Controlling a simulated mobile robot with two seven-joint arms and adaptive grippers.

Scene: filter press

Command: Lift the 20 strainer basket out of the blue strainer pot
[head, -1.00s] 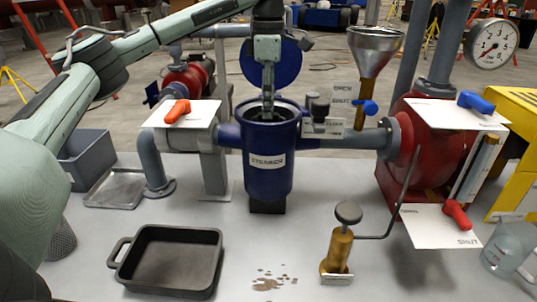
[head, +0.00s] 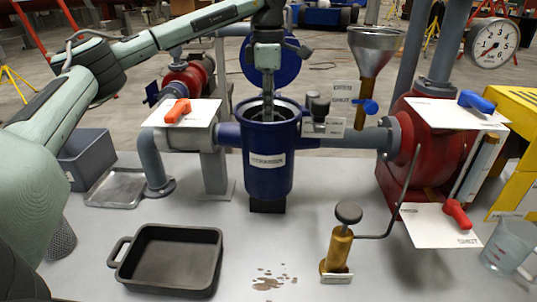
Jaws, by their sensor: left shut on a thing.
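The blue strainer pot (head: 268,178) stands upright in the middle of the bench with its mouth open and its blue lid (head: 285,62) swung up behind. Inside the mouth, the rim of the strainer basket (head: 284,110) shows; the rest of the basket is hidden by the pot wall. My left gripper (head: 267,108) points straight down into the mouth, shut on the basket, though its fingertips are hard to make out. My right gripper is not in view.
A black tray (head: 170,290) lies front left, with a wet patch (head: 268,279) right of it. A brass hand pump (head: 339,250) stands front right. A funnel (head: 375,50) rises right of the pot. Red pump (head: 425,150) and pipes flank it.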

